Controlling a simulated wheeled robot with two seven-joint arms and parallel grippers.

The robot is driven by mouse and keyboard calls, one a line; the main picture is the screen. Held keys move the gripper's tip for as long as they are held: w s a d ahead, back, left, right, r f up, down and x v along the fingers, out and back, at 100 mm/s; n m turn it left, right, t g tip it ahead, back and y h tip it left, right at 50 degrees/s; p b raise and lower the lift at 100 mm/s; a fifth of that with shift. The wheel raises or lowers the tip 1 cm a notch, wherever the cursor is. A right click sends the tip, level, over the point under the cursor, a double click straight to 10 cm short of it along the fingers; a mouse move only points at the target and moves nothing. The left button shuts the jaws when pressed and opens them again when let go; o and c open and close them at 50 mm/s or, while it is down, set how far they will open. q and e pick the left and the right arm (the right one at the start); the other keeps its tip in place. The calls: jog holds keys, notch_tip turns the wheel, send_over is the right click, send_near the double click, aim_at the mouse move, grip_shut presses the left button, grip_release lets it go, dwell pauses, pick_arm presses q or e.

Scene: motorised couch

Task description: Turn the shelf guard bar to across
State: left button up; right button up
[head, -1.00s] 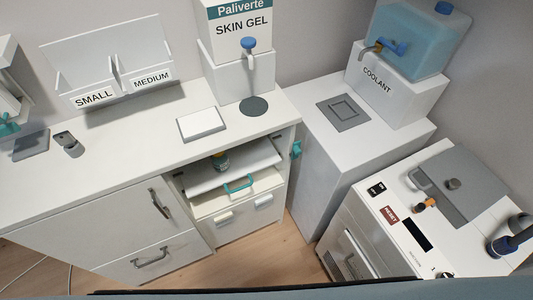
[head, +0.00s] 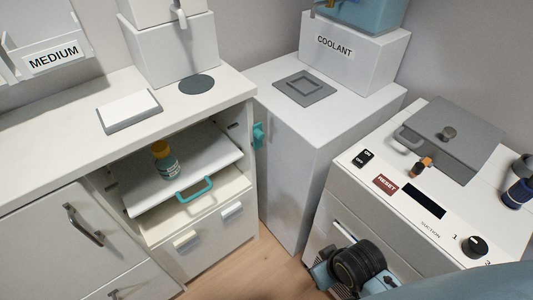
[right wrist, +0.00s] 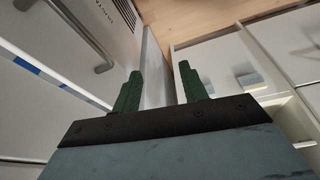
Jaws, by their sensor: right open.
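The open shelf (head: 135,192) is a white board slid partly out of the counter cabinet, with a small bottle with a yellow cap (head: 165,160) standing on it. A teal U-shaped handle (head: 194,189) is at its front edge. A small teal fitting (head: 258,135) sits at the cabinet's right side. I cannot tell for certain which teal part is the guard bar. My right arm is at the lower middle of the head view, in front of the machine and right of the shelf. My right gripper (right wrist: 158,82) is open and empty, its green fingers apart. My left gripper is not in view.
A drawer with pale handles (head: 187,239) is below the shelf. A white cabinet (head: 300,150) bearing the coolant box (head: 345,50) stands to the right. The machine with the reset label (head: 386,184) is at right. Bare floor (head: 250,270) shows between them.

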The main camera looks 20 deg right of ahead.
notch_tip(320, 180, up, 3)
jog(key=w+t+b, duration=0.2)
jog(key=n+t+y+b, duration=0.3)
jog(key=t+y, duration=0.2)
jog(key=t, duration=0.7)
send_near(262, 137)
jog(key=b+x, duration=0.2)
jog(key=x, duration=0.6)
jog(key=shift+f+b, duration=0.1)
jog(key=shift+b, duration=0.25)
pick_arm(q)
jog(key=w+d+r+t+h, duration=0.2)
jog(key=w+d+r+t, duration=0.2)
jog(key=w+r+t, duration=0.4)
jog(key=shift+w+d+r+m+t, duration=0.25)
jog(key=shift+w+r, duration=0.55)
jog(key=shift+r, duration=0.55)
pick_arm(e)
jog(key=shift+w+a, duration=0.15)
jog(key=shift+w, duration=0.15)
jog(key=shift+c, duration=0.4)
grip_shut()
